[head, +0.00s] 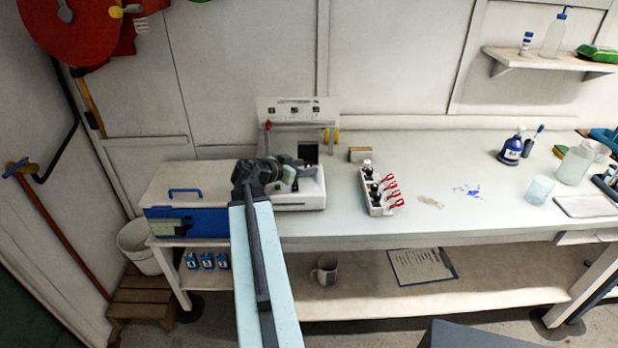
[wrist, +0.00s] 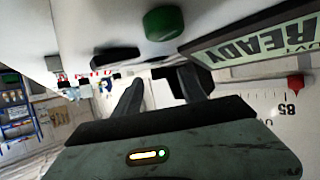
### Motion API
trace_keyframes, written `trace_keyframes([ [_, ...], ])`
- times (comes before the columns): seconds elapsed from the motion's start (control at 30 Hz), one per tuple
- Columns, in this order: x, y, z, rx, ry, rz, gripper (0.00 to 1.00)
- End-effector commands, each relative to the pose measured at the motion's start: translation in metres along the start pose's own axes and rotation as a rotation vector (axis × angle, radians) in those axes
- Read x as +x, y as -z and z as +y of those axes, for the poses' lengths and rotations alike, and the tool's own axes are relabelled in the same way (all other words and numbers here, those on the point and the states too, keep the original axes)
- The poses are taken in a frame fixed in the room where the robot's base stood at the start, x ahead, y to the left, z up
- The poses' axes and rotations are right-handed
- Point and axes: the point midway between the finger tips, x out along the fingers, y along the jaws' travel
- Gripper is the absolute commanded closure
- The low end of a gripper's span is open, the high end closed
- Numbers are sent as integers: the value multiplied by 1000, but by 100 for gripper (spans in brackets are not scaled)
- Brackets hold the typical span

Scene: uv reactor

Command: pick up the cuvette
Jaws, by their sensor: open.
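My gripper (head: 288,174) is over the white front part of the reactor (head: 312,190), at the end of my raised arm. In the wrist view my gripper (wrist: 164,88) has its two dark fingers apart. A pale patch shows between them, and I cannot tell whether it is a cuvette or the white surface behind. I cannot make out the cuvette for certain in either view; my gripper hides part of the white front part.
A blue-and-white box (head: 190,190) stands left of my gripper. A white rack (head: 376,211) with dark bottles and red clips stands to the right. The wrist view shows a green knob (wrist: 163,22) and a READY display (wrist: 258,44) close by.

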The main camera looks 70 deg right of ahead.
Motion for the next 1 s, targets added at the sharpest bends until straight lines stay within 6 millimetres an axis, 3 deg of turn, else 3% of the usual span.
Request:
trace_keyframes([
  [0.07,11,-3,-4,0,0,0,51],
  [0.27,10,-2,-5,-2,4,0,51],
  [0.43,9,-2,-5,-2,5,0,96],
  [0.47,9,-2,-5,-2,5,0,100],
  [0.77,8,0,-5,-2,5,0,100],
  [1.0,-3,26,-5,-3,5,0,100],
])
